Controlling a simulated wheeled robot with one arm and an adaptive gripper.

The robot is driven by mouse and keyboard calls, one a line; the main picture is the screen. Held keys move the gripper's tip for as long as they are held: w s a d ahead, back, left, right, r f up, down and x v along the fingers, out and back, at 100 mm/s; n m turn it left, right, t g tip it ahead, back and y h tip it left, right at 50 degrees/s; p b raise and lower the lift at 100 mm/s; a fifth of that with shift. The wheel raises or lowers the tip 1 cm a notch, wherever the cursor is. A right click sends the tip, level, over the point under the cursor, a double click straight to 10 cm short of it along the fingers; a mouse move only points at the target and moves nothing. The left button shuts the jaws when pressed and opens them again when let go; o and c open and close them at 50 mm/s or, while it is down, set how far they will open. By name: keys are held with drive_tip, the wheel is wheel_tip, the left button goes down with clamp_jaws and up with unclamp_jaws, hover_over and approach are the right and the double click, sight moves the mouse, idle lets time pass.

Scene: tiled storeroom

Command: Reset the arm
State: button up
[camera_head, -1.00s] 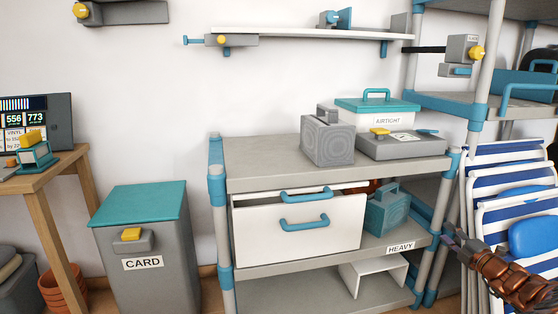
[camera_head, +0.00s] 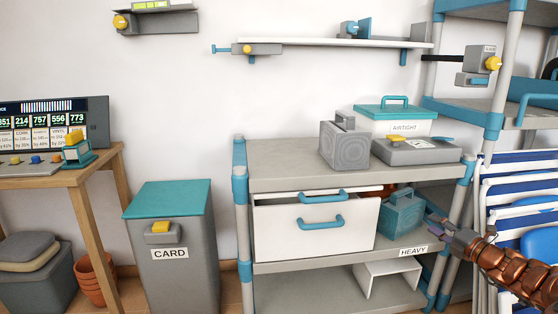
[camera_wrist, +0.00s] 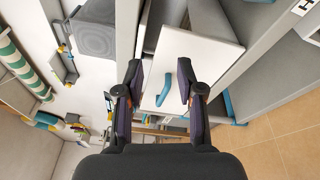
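My gripper (camera_head: 438,226) is at the right of the head view, at the end of my copper-coloured arm, in front of the right side of the grey shelf unit (camera_head: 290,180). In the wrist view my gripper (camera_wrist: 160,85) has its two dark fingers spread wide apart, with nothing held between them. Behind the fingers is the white drawer front (camera_wrist: 205,50) with a blue handle. In the head view the same white drawer box (camera_head: 315,240) sits on the unit's middle shelf, left of my gripper.
A CARD bin (camera_head: 170,270) stands left of the unit. A desk with a screen (camera_head: 50,125) is at far left. A grey patterned block (camera_head: 344,147) and an AIRTIGHT box (camera_head: 396,122) sit on top. Blue-striped folding chairs (camera_head: 515,210) stand right, close to my arm.

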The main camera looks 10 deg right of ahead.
drive_tip(key=a+r+n+g+y+p, duration=0.2)
drive_tip(key=a+r+n, duration=0.2)
drive_tip(key=a, duration=0.3)
drive_tip(key=w+a+r+n+g+y+p, duration=0.1)
drive_tip(key=a+r+n+y+p, duration=0.1)
drive_tip(key=a+r+n, duration=0.45)
drive_tip(key=a+r+n+g+y+p, duration=0.1)
drive_tip(key=a+r+g+y+p, duration=0.15)
drive_tip(key=a, duration=0.65)
drive_tip(key=s+a+r+n+g+y+p, duration=0.1)
drive_tip(key=s+a+r+n+g+p, duration=0.3)
drive_tip(key=a+n, duration=0.45)
drive_tip(key=s+a+r+n+g+p, duration=0.35)
drive_tip(key=s+a+r+n, duration=0.2)
drive_tip(key=a, duration=0.65)
drive_tip(key=s+a+r+n+g+h+p, duration=0.25)
drive_tip(key=s+n+p, duration=0.35)
drive_tip(key=s, duration=0.4)
drive_tip(key=s+a+r+n+g+h+p, duration=0.1)
drive_tip(key=s+a+n+g+h+p, duration=0.1)
drive_tip(key=s+a+n+p, duration=0.45)
drive_tip(key=s+d+r+n+g+h+p, duration=0.1)
drive_tip(key=s+d+r+n+h+p, duration=0.1)
drive_tip(key=s+d+n, duration=0.3)
drive_tip(key=s+d+r+n+h+p, duration=0.2)
drive_tip(key=s+d+n+h+p, duration=0.3)
drive_tip(key=s, duration=0.7)
drive_tip(key=shift+s+d+r+g+p, duration=0.2)
drive_tip(key=shift+d+r+g+p, duration=0.15)
drive_tip(key=shift+d, duration=0.7)
